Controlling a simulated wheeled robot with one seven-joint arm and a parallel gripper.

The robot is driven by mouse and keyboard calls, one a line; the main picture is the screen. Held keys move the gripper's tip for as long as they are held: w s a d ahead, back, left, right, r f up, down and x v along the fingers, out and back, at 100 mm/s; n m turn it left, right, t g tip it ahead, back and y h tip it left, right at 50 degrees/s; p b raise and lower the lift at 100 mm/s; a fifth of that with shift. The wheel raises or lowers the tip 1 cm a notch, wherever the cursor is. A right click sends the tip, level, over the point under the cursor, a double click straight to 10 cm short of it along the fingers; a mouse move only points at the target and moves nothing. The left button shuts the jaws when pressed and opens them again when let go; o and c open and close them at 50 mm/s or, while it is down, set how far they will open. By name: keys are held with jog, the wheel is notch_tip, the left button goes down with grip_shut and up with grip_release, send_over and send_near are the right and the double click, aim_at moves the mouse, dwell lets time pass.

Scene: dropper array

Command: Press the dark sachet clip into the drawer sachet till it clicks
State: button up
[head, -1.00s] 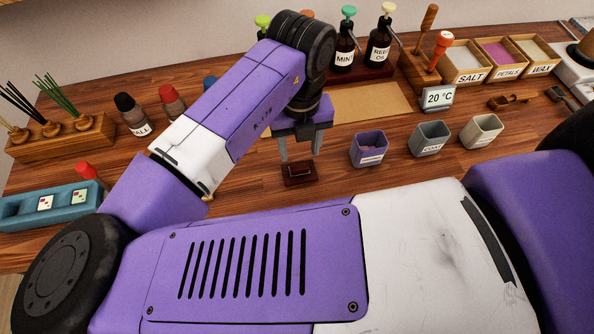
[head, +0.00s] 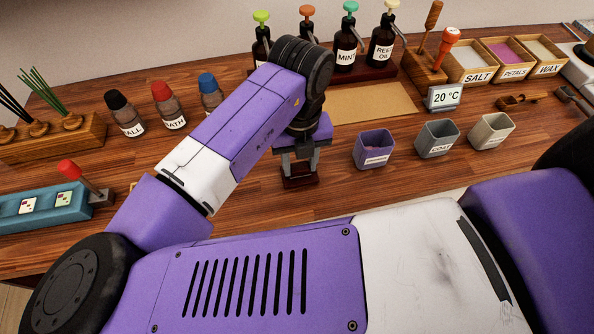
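A small dark red block-like piece (head: 300,183) sits on the wooden table near its front edge. My gripper (head: 300,171) points down over it, with its two grey fingers apart. The fingertips reach down to the piece's upper part, one towards each side. I cannot tell whether they touch it. The piece is small and partly covered by the fingers, so I cannot separate clip from sachet in it.
A purple cup (head: 374,150), a grey cup (head: 437,139) and a cream cup (head: 491,131) stand to the right. A teal tray (head: 45,208) is at the left. Several dropper bottles, including a blue-capped one (head: 210,95), stand behind my arm. Pump bottles line the back.

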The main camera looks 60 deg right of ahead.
aim_at(300, 166)
jog(key=c, duration=0.3)
jog(key=shift+r+p, duration=1.95)
jog(key=shift+r, duration=0.6)
jog(key=shift+c, duration=0.3)
jog(key=shift+f, duration=0.1)
